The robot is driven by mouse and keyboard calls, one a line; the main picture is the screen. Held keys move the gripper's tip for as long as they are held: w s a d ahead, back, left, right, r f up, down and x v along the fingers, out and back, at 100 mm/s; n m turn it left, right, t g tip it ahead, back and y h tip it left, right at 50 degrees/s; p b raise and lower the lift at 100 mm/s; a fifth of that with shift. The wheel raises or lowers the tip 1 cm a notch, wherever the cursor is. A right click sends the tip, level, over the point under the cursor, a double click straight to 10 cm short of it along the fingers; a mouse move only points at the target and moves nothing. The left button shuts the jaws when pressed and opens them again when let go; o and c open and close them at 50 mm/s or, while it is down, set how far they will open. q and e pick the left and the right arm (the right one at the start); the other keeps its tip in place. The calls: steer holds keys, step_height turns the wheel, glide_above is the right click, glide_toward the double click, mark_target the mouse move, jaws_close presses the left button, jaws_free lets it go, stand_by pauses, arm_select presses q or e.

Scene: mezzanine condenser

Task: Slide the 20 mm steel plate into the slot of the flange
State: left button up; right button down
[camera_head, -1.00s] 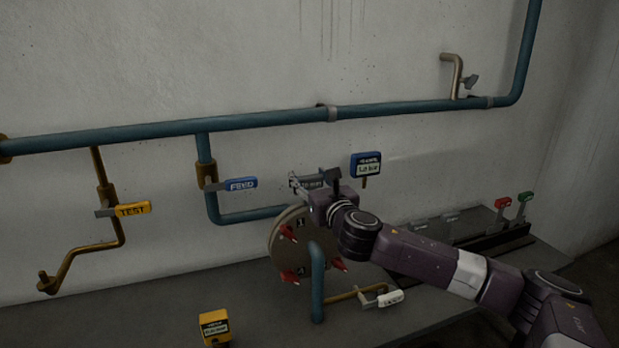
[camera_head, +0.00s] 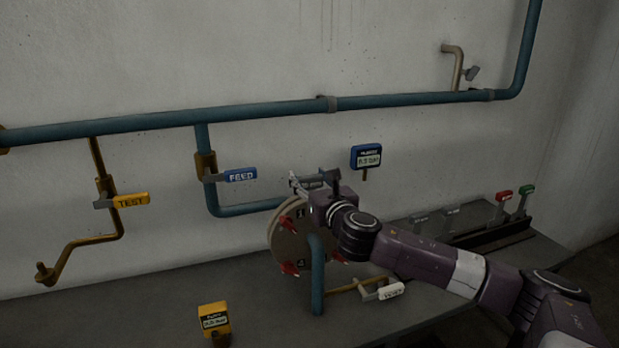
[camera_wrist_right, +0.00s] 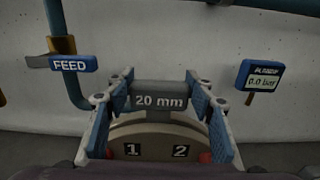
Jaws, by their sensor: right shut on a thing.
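My right gripper (camera_head: 312,184) is shut on the dark grey steel plate. The plate (camera_wrist_right: 160,95) is marked "20 mm" in the right wrist view and sits between the two blue-padded fingers. The flange (camera_head: 285,240) is a round tan disc with red-tipped fasteners and number tags, just below the gripper. Its top, with tags 1 and 2, also shows in the right wrist view (camera_wrist_right: 155,129) directly below the plate. The plate's lower edge is close to the flange's dark slot; I cannot tell whether it has entered. My left gripper is out of view.
A blue pipe (camera_head: 245,116) runs along the wall. The blue FEED lever (camera_head: 240,175) and yellow TEST lever (camera_head: 131,200) are left of the flange. A blue gauge (camera_head: 366,157) is to its right. A yellow gauge (camera_head: 214,320) and a white-handled lever (camera_head: 390,290) stand in front.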

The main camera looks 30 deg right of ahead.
steer(key=shift+f, duration=0.4)
steer(key=c, duration=0.8)
jaws_free()
steer(key=v, duration=1.2)
